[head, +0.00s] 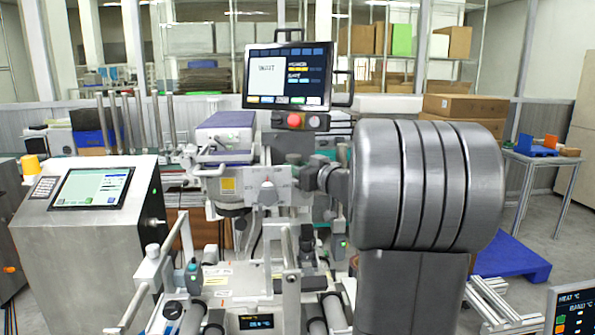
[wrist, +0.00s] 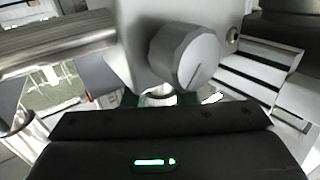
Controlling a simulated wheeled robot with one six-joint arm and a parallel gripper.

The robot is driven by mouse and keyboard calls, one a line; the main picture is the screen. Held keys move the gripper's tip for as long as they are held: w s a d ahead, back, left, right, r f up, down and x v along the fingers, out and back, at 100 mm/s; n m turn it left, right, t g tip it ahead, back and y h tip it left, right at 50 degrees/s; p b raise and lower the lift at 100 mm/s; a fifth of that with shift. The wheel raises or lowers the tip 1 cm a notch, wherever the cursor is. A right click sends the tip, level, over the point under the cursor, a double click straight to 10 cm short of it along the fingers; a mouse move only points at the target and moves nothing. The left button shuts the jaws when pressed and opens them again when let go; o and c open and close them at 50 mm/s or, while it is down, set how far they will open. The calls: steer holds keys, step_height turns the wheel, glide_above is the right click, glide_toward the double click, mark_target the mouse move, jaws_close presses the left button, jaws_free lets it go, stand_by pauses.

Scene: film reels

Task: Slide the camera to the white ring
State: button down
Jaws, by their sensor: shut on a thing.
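A pale block with a round grey knob (head: 268,192) sits at the middle of the machine in the head view. I take it for the camera's mount, but no lens is clear. The wrist view shows the knob (wrist: 185,57) close up, directly beyond my gripper (wrist: 160,112). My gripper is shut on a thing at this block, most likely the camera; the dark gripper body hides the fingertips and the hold. In the head view I cannot make out the fingers. I cannot pick out the white ring in either view.
A monitor (head: 287,76) stands above the block. A steel console with a screen (head: 92,189) is at the left. Metal rollers and rails (head: 290,285) lie in front. A metal bar (wrist: 60,50) runs left of the knob in the wrist view. A blue pallet (head: 512,258) lies right.

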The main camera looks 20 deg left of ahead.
steer(key=c, duration=1.2)
jaws_free()
steer(key=shift+o, duration=0.2)
steer(key=b+v, duration=0.3)
steer(key=v, duration=1.1)
steer(key=shift+w, duration=0.1)
steer(key=p+x, duration=0.3)
steer(key=x, duration=1)
steer(key=shift+a+r, duration=0.15)
steer(key=shift+a, duration=0.15)
steer(key=shift+w+a+r+p, duration=0.1)
steer(key=shift+w+a+p, duration=0.1)
steer(key=shift+p, duration=0.1)
steer(key=shift+s+d+r, duration=0.1)
steer(key=shift+r, duration=0.05)
